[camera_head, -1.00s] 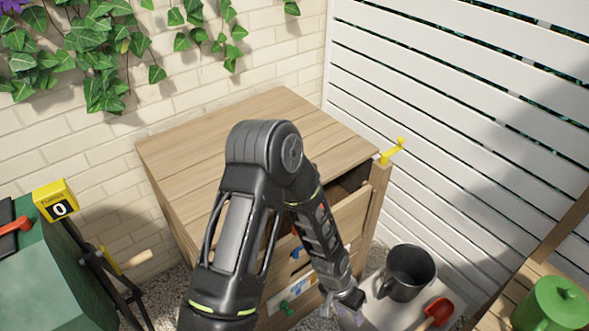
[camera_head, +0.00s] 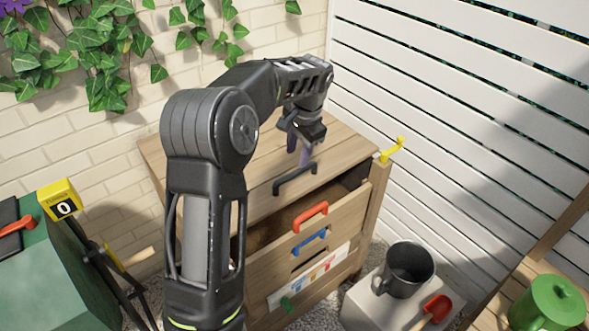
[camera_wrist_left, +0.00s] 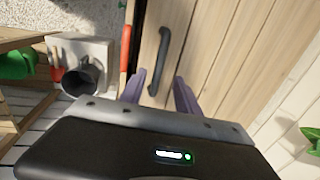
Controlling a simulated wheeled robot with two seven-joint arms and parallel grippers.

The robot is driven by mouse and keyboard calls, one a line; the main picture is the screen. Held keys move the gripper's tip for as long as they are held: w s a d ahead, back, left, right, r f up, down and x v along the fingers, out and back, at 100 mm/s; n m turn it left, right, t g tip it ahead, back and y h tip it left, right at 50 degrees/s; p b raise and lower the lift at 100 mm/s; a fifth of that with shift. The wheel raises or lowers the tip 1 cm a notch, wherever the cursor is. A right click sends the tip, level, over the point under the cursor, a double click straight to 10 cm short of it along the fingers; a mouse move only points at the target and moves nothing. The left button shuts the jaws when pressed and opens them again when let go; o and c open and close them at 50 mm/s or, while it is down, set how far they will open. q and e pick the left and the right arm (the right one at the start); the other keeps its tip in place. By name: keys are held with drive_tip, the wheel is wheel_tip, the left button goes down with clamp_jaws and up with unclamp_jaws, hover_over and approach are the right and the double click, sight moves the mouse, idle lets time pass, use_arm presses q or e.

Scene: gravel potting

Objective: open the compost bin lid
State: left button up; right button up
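The compost bin (camera_head: 373,226) is a wooden box against the brick wall. Its slatted lid (camera_head: 235,150) lies flat on top, with a black bar handle (camera_head: 295,179) near the front edge. My left gripper (camera_head: 302,153) is above the lid, just behind the handle in the head view. In the left wrist view its two purple fingers (camera_wrist_left: 160,88) are spread and empty. The black handle (camera_wrist_left: 160,58) appears ahead of the fingers, roughly lined up with the gap between them, apparently not touching. My right gripper is not in view.
The bin front carries a red handle (camera_head: 310,215) and a blue handle (camera_head: 309,240). A yellow hook (camera_head: 393,149) sits at its right corner post. A dark mug (camera_head: 405,272) and red scoop (camera_head: 437,308) rest on a pale block at right. A green can (camera_head: 548,305) stands farther right.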

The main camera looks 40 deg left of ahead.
sight(294, 173)
use_arm(q)
drive_tip(key=f, duration=0.2)
drive_tip(key=a+f, duration=0.1)
drive_tip(key=f, duration=0.4)
drive_tip(key=shift+w+a+f+p, duration=0.15)
drive_tip(key=shift+w+f+p, duration=0.15)
drive_tip(key=shift+p, duration=0.1)
drive_tip(key=shift+c, duration=0.2)
clamp_jaws()
idle(0.8)
